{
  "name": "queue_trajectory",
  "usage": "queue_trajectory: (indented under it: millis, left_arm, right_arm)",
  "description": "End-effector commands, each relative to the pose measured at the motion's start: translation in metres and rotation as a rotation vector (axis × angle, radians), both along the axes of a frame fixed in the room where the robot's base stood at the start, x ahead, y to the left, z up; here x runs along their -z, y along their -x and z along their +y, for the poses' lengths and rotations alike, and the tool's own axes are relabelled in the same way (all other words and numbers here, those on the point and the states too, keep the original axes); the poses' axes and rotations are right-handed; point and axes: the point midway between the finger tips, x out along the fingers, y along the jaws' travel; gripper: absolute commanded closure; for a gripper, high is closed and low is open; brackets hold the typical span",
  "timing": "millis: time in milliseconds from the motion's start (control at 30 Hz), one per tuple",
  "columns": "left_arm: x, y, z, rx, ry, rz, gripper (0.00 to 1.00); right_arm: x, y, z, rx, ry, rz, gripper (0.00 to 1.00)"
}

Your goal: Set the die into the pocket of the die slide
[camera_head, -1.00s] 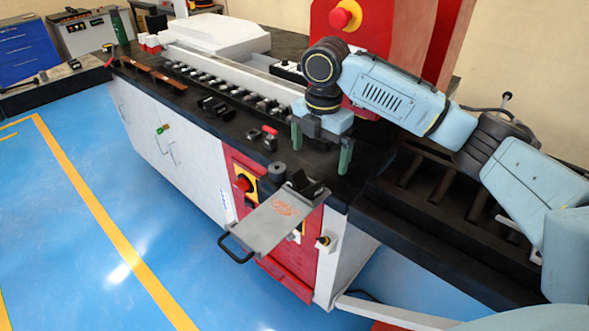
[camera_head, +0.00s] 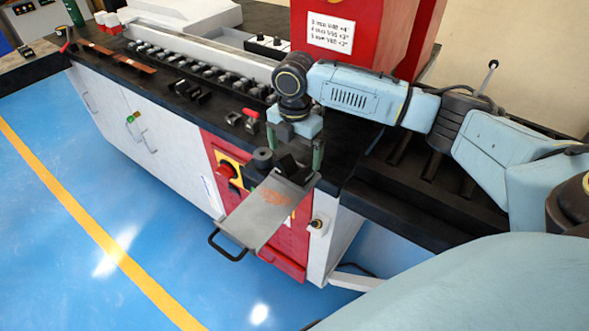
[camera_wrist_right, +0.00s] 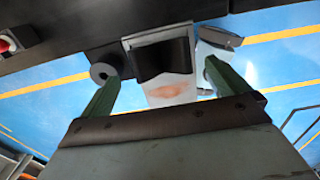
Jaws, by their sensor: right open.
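The die slide (camera_head: 258,215) is a grey plate with a black handle and an orange-brown patch, sticking out from the bench front. A black V-notched block, which looks like the die (camera_head: 287,166), sits at its inner end. In the right wrist view the block (camera_wrist_right: 160,62) stands on the slide (camera_wrist_right: 172,94). I cannot tell whether it is seated in the pocket. My right gripper (camera_head: 296,151) is open above the block. In the wrist view its green fingers (camera_wrist_right: 160,78) are to either side of the block, apart from it. My left gripper is not in view.
A dark ring-shaped cylinder (camera_head: 263,158) stands close beside the slide. Red-topped parts (camera_head: 250,118) and small black blocks (camera_head: 190,91) lie on the bench further left. The red machine column (camera_head: 350,40) rises behind my arm. The blue floor before the bench is clear.

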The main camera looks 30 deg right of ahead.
Motion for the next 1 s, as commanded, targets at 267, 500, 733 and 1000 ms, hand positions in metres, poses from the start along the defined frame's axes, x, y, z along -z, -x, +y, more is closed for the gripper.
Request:
queue_trajectory:
  millis: [267,500,733,1000]
  left_arm:
    - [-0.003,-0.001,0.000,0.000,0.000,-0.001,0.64]
    - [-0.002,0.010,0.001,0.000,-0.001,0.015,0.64]
    - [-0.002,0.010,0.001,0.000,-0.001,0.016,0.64]
    - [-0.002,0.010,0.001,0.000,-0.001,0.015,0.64]
  right_arm:
    - [0.035,0.003,0.002,0.000,0.000,0.001,0.00]
    - [0.037,0.003,0.002,0.000,0.001,0.000,0.00]
    - [0.036,0.003,0.002,0.000,0.000,0.000,0.29]
    - [0.036,0.003,0.002,0.000,0.000,0.001,0.64]
